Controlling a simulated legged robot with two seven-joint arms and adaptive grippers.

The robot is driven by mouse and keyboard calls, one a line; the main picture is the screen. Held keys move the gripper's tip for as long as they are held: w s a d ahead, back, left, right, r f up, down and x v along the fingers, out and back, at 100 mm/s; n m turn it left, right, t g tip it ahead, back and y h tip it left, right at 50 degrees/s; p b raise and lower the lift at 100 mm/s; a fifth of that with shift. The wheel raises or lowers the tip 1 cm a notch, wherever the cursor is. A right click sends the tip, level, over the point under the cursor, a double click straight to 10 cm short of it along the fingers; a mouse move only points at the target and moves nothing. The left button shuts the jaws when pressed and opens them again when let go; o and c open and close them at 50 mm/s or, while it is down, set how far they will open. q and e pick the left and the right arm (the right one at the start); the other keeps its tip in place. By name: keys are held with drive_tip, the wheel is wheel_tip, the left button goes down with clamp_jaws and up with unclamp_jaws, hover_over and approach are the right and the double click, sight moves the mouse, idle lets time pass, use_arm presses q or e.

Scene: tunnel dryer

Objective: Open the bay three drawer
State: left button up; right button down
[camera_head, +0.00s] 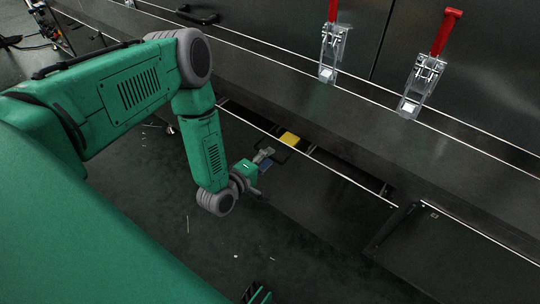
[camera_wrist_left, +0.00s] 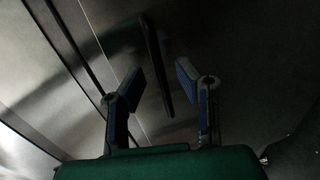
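The drawer front (camera_head: 320,195) is a dark panel below the machine's long ledge. A dark gap shows between its upper edge and the ledge; I cannot tell how far the drawer stands out. In the left wrist view a slim black bar handle (camera_wrist_left: 152,50) stands on a dark metal face. My left gripper (camera_wrist_left: 160,84) is open, and the bar shows between its two fingers; no contact is visible.
Two toggle clamps with red levers, one left (camera_head: 332,45) and one right (camera_head: 424,68), stand on the ledge (camera_head: 370,100). Another dark panel (camera_head: 465,262) lies at the right. A black handle (camera_head: 197,17) is on the upper face. The dark floor (camera_head: 200,250) looks mostly open.

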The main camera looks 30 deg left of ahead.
use_arm(q)
drive_tip(key=a+v, duration=0.1)
drive_tip(key=v, duration=0.9)
drive_tip(key=shift+s+f, duration=0.15)
drive_tip(key=shift+s, duration=0.05)
use_arm(e)
drive_tip(key=shift+w, duration=0.1)
drive_tip(key=shift+a, duration=0.15)
